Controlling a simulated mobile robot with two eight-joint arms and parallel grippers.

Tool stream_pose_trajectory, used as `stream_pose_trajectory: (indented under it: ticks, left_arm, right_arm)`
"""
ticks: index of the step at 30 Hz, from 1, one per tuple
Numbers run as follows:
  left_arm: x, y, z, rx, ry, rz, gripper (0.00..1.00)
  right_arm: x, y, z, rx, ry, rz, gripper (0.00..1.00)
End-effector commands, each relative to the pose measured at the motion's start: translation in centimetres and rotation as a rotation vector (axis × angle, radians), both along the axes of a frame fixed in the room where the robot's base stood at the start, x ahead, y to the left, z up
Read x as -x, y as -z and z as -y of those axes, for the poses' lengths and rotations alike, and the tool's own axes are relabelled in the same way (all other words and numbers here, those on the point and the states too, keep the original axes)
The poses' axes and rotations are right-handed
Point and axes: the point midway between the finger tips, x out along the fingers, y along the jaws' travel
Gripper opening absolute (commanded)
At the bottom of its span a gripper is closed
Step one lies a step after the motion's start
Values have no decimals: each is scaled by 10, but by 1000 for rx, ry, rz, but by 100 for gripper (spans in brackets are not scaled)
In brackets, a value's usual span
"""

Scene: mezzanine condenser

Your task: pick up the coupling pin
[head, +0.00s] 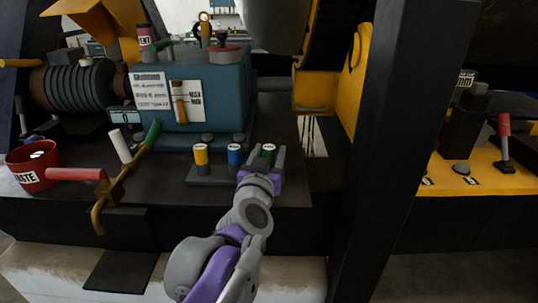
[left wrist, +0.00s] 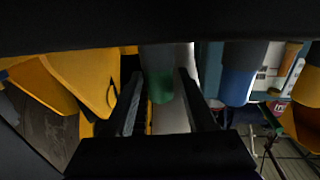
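Three short cylinders with dark tops stand in a row on a low dark rack (head: 211,176): a yellow one (head: 201,155), a blue one (head: 235,155) and a green one (head: 269,151). No readable label shows which thing is the coupling pin. My left gripper (head: 262,160) is at the green cylinder, its fingers apart. In the left wrist view the green cylinder (left wrist: 159,86) lies between the two fingers (left wrist: 160,100), with the blue cylinder (left wrist: 239,83) beside them to the right. My right gripper is not in view.
A teal box (head: 225,95) stands behind the rack. A red waste bin (head: 32,175), a red-handled tool (head: 75,174), a white cylinder (head: 121,146) and a green-handled brass bar (head: 125,175) are to the left. A dark post (head: 400,150) rises to the right.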

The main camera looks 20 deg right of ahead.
Motion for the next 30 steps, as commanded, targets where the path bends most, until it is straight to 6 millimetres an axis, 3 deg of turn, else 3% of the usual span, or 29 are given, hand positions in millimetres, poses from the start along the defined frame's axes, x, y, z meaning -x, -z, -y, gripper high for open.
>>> stream_pose_trajectory:
  ticks: [1, 9, 23, 30]
  left_arm:
    - [0, 0, 0, 0, 0, 0, 45]
    - [0, 0, 0, 0, 0, 0, 0]
    - [0, -4, 0, 0, 0, 0, 0]
    - [0, -31, 0, 0, 0, 0, 0]
  right_arm:
    - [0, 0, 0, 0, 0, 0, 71]
    - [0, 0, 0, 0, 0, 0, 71]
    - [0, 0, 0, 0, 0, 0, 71]
    - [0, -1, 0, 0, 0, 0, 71]
